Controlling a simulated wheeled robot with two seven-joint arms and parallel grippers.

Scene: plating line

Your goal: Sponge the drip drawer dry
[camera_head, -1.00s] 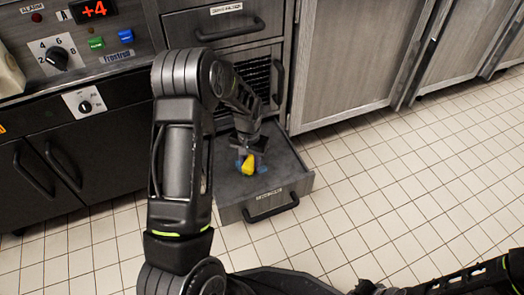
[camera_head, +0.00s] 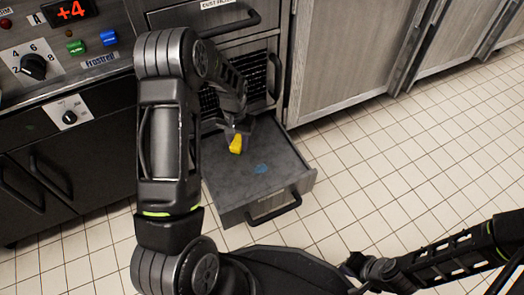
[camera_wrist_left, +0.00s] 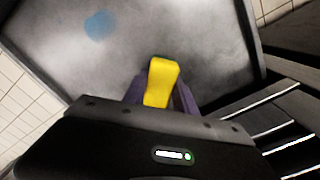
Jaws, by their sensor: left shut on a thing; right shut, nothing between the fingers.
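The drip drawer (camera_head: 225,190) is pulled out below the counter, its grey floor open to view. One small blue wet patch (camera_head: 261,168) shows on that floor, and it also shows in the left wrist view (camera_wrist_left: 98,25). My left gripper (camera_head: 237,140) is shut on a yellow sponge (camera_head: 235,146), towards the back of the drawer. The sponge also shows between the fingers in the left wrist view (camera_wrist_left: 161,80). I cannot tell whether it touches the floor. My right gripper (camera_head: 358,262) is low at the right, away from the drawer, shut and empty.
A closed drawer (camera_head: 228,18) and a dark louvred panel (camera_head: 258,75) are above the open drawer. Cabinet doors (camera_head: 345,55) stand to the right. A control panel (camera_head: 60,60) with knobs is at the left. The tiled floor (camera_head: 400,170) at right is clear.

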